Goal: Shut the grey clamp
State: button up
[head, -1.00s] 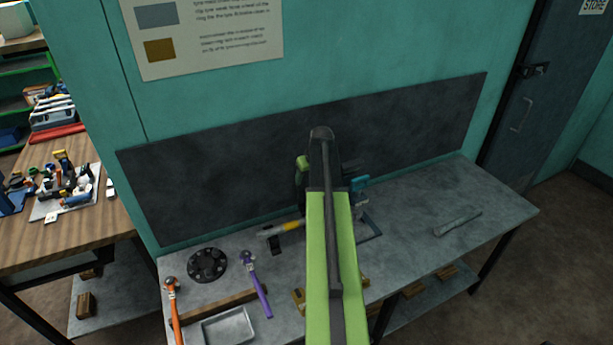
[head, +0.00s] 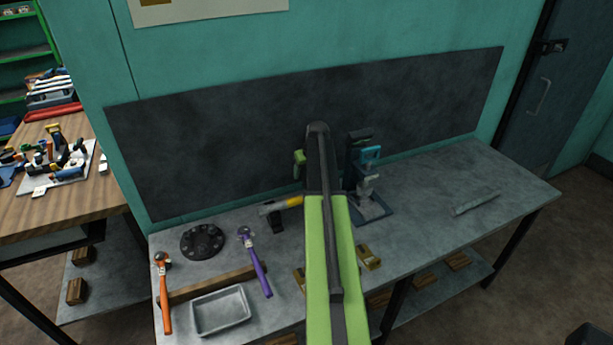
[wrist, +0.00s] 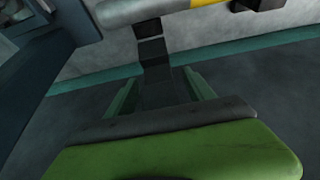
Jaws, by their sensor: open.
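The clamp appears to be the grey bar with a yellow band (head: 283,204), over a small dark base (head: 277,222) near the back of the bench. My arm hides its right end in the head view. In the wrist view the grey bar (wrist: 140,9) crosses the top edge, with its yellow band to the right. I cannot tell how far the clamp is open. My gripper (wrist: 160,75) is open and apart from the bar, with green fingers spread and nothing visible held. In the head view my arm hides most of the gripper.
A dark press-like stand with a blue part (head: 368,157) stands close right of my arm. A black flange (head: 202,242), purple-handled hammer (head: 254,262), orange-handled hammer (head: 163,290) and grey tray (head: 221,312) lie left. A flat grey bar (head: 476,203) lies right, with clear bench around it.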

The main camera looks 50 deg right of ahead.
jog(key=shift+w+f, duration=0.25)
jog(key=shift+f, duration=0.35)
jog(key=shift+r, duration=0.1)
grip_shut()
jog(key=shift+c, duration=2)
grip_release()
jog(key=shift+s, duration=0.1)
jog(key=shift+s+a+f+b, duration=0.2)
jog(key=shift+s+a, duration=0.25)
jog(key=shift+s, duration=0.7)
jog(key=shift+s+a+f+b, duration=0.25)
jog(key=shift+s+a, duration=0.25)
jog(key=shift+s, duration=0.6)
jog(key=shift+s+a+f+b, duration=0.2)
jog(key=shift+s+a, duration=0.25)
jog(key=shift+s, duration=0.7)
jog(key=shift+o, duration=0.3)
